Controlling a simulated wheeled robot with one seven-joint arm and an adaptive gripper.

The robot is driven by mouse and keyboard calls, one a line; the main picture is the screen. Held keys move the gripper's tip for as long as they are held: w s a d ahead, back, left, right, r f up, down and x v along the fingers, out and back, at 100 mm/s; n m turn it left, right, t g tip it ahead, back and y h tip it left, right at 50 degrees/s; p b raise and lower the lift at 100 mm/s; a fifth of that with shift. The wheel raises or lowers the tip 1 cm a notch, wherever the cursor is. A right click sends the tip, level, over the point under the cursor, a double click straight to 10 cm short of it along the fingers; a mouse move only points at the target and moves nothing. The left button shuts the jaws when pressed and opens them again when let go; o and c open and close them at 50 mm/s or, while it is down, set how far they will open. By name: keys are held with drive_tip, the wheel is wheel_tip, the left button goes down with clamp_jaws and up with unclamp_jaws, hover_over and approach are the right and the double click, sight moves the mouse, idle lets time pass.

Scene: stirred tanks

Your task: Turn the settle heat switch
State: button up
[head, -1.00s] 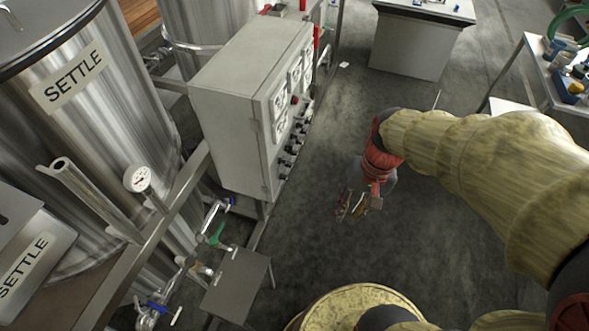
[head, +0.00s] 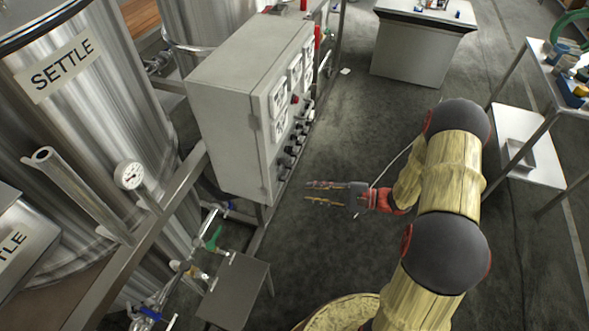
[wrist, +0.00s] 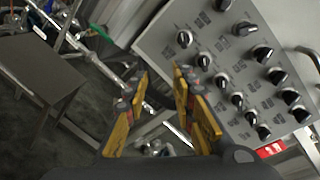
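The control box (head: 232,120) is a grey cabinet beside the SETTLE tank (head: 100,95). Its front panel (wrist: 207,38) shows in the wrist view with several black rotary switches (wrist: 236,103) in rows. The labels are too small to read, so I cannot tell which one is the settle heat switch. My gripper (head: 322,193) is in front of the panel, to its right in the head view, apart from it and pointing toward it. In the wrist view my gripper (wrist: 160,90) has its two yellow-sided fingers apart, with nothing between them.
A small grey stand (head: 235,287) and pipes with green and blue valve handles (head: 213,238) are below the box. A pressure gauge (head: 130,175) stands by the tank. A pedestal (head: 415,50) is at the back, shelves at the right. The floor between is clear.

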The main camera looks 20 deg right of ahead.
sight(289, 167)
drive_tip(key=w+d+r+n+t, duration=0.1)
drive_tip(key=w+d+r+t, duration=0.1)
drive_tip(key=w+r+t, duration=0.15)
drive_tip(key=b+x, duration=0.1)
drive_tip(key=x, duration=0.7)
drive_tip(key=shift+r+g, duration=0.15)
drive_tip(key=shift+g, duration=0.3)
drive_tip(key=shift+d, duration=0.1)
drive_tip(key=shift+c, duration=1.3)
drive_tip(key=c, duration=0.4)
clamp_jaws()
